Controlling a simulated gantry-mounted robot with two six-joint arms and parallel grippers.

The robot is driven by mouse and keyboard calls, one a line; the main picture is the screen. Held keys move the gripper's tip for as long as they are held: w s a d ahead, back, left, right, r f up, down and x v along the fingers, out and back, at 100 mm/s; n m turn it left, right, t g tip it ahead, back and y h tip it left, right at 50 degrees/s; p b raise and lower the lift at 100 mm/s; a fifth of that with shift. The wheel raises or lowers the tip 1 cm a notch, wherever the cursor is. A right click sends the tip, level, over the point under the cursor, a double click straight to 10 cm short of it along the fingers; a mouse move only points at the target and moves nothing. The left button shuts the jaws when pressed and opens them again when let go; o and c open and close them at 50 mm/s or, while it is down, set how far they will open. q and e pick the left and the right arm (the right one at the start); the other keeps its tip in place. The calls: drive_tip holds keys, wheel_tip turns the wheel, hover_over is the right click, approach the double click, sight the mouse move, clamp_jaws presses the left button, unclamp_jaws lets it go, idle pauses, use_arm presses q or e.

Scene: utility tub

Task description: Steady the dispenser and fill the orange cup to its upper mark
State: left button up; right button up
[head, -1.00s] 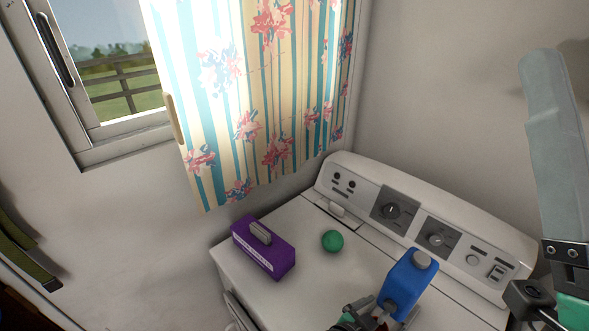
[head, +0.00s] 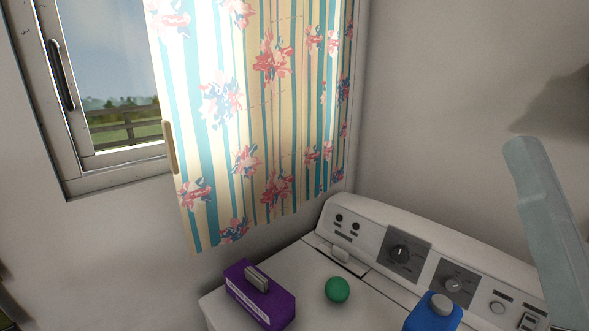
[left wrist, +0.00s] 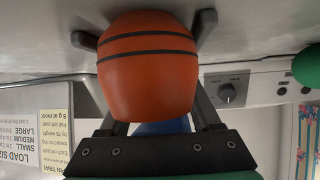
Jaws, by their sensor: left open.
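The orange cup (left wrist: 148,75) with two dark bands fills the middle of the left wrist view, which is upside down. My left gripper (left wrist: 145,30) is open, with its fingers on either side of the cup; whether they touch it I cannot tell. The blue dispenser (head: 434,314) with a grey cap stands on the white machine at the bottom of the head view, its lower part cut off. A blue patch of it (left wrist: 162,127) shows behind the cup. My right gripper is not in view.
A green ball (head: 337,290) and a purple box with a grey handle (head: 261,296) are on the machine top (head: 310,262). The control panel (head: 370,240) rises behind. A striped curtain (head: 255,120) hangs by the window. Label cards (left wrist: 57,140) show in the left wrist view.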

use_arm(q)
drive_tip(key=shift+f, duration=0.1)
clamp_jaws()
drive_tip(key=o, duration=0.7)
unclamp_jaws()
drive_tip(key=shift+c, duration=0.2)
